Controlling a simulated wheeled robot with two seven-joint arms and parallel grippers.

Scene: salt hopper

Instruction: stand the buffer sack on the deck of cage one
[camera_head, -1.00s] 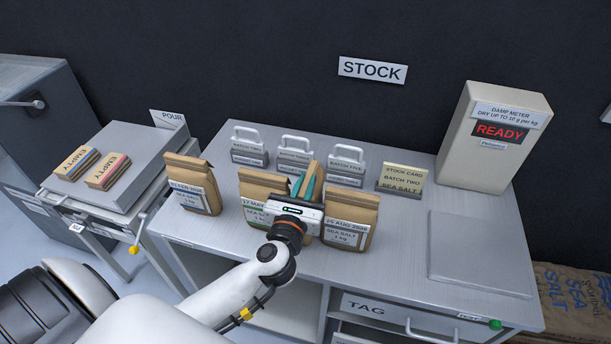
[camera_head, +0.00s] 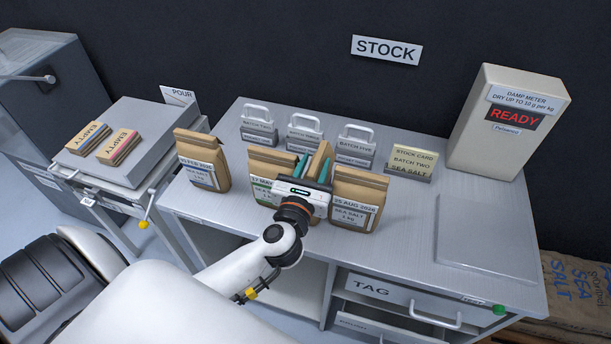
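Brown paper sacks labelled sea salt stand upright on the grey bench. The left one (camera_head: 203,162) has a February date. A middle one (camera_head: 268,167) reads 17 May, and a right one (camera_head: 357,197) reads 25 Aug 2026. My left gripper (camera_head: 313,169) reaches in between the last two, its teal fingers upright. A narrow brown piece (camera_head: 320,158), seemingly another sack edge-on, shows between the fingers; whether they press on it I cannot tell. I see no label saying buffer. No deck marked cage one is readable. My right gripper is out of view.
Batch blocks with handles (camera_head: 304,136) and a stock card (camera_head: 412,163) stand behind the sacks. A damp meter reading READY (camera_head: 506,130) stands at right, behind a bare flat plate (camera_head: 485,235). Empty packets (camera_head: 118,147) lie on a scale-like platform (camera_head: 150,140) at left.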

